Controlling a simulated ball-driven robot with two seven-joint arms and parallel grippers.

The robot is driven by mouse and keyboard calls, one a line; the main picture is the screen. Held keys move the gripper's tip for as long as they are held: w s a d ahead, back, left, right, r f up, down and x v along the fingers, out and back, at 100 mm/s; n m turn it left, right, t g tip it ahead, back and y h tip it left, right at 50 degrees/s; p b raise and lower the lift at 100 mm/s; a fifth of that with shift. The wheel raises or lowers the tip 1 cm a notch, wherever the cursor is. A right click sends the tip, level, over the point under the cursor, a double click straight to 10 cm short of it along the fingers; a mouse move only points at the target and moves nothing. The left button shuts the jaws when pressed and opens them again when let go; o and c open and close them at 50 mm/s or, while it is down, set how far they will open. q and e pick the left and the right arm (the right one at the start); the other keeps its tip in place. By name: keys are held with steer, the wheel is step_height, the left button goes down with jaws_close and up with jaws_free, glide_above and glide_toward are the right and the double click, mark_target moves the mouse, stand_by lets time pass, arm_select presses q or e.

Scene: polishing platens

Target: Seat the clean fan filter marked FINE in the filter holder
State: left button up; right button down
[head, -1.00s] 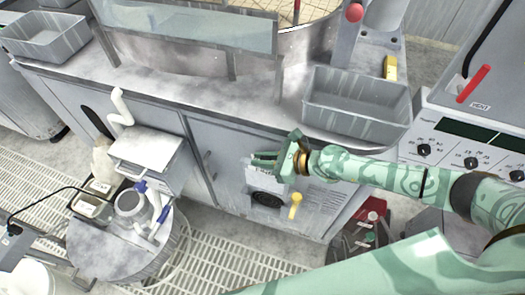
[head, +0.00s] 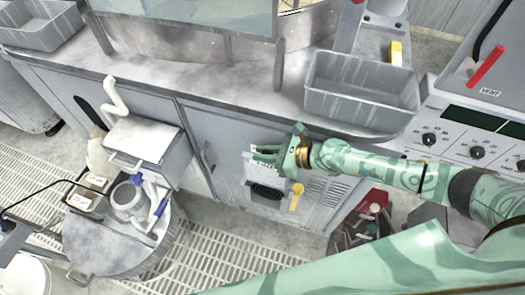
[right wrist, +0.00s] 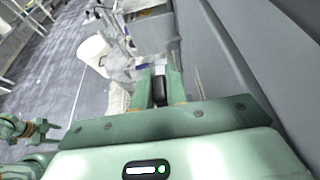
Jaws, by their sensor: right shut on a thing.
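My right gripper (head: 266,153) is at the grey cabinet front, its fingers pointing left. In the right wrist view its fingers (right wrist: 160,88) are shut on a small dark piece with a white part beyond it. I cannot read a FINE mark on it. Below the fingers in the head view is a pale panel with a dark round opening (head: 265,192), which seems to be the filter holder. Whether the held piece touches the holder is hidden. Green parts at the wrist view's left edge look like my left gripper (right wrist: 28,128), too small to judge.
A grey bin (head: 360,92) stands on the counter above. A round stand (head: 110,245) with a jug (head: 128,200) is at lower left. A red case (head: 368,215) is on the floor to the right, beside a control cabinet (head: 470,150). Grated floor is free below.

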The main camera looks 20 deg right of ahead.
mark_target(266, 170)
steer(key=shift+w+d+f+b, duration=0.1)
steer(key=shift+d+f+b, duration=0.1)
steer(key=shift+f, duration=0.2)
steer(key=shift+w+d+f+b, duration=0.1)
steer(key=shift+f+b, duration=0.05)
steer(key=shift+f, duration=0.25)
steer(key=shift+a+f+b, duration=0.1)
steer(key=shift+f+b, duration=0.4)
steer(key=shift+f, duration=0.1)
steer(key=shift+r, duration=0.1)
steer(key=shift+s, duration=0.15)
stand_by(0.5)
steer(key=shift+d, duration=0.2)
